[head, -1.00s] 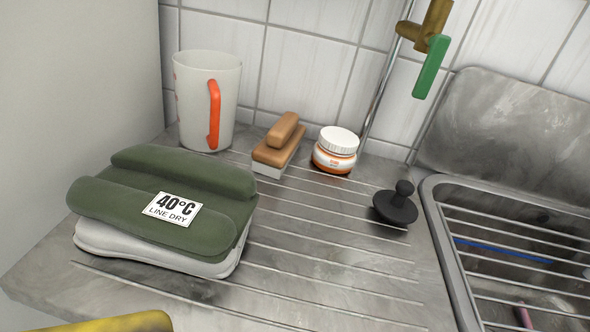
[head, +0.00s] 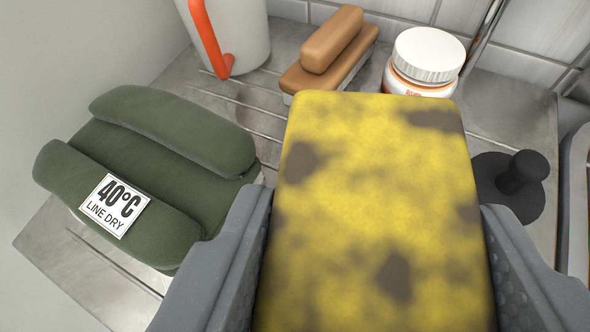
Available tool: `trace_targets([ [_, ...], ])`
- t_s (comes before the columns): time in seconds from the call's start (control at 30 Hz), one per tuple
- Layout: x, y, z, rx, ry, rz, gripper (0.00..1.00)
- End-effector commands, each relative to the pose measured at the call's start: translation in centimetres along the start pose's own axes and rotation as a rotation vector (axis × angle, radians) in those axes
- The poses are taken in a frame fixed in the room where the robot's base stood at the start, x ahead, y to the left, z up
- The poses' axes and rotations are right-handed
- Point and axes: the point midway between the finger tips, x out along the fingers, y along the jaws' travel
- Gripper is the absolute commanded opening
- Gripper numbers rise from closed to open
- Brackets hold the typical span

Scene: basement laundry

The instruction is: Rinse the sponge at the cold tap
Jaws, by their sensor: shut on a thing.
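The sponge (head: 375,190) is a yellow block with dark grimy patches, large in the middle of the head view. My gripper (head: 370,240) has a grey finger on each side of it and is shut on it. The sponge is held above the metal drainboard (head: 120,290) and hides part of it. The cold tap is not in view now. Only a thin metal pipe (head: 484,35) shows at the top right, against the tiles.
Folded green cloths (head: 165,135) with a "40°C LINE DRY" label lie at left. A pitcher (head: 240,35) with an orange handle, a wooden brush (head: 330,50) and a white-lidded jar (head: 425,60) stand behind. A black plug (head: 515,185) lies at right beside the sink rim (head: 577,200).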

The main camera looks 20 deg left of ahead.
Motion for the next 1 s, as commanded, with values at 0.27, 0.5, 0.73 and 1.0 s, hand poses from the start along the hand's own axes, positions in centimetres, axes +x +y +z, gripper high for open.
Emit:
trace_targets([
  [0.27,0.1,0.3,1.1,0.017,-0.006,0.039,0.31],
  [0.5,-0.4,-1.2,5.2,0.069,-0.009,0.141,0.31],
  [0.73,-2.3,-1.9,9.1,0.12,-0.007,0.243,0.31],
  [1.0,-5.8,-1.8,11.2,0.152,0.001,0.301,0.31],
])
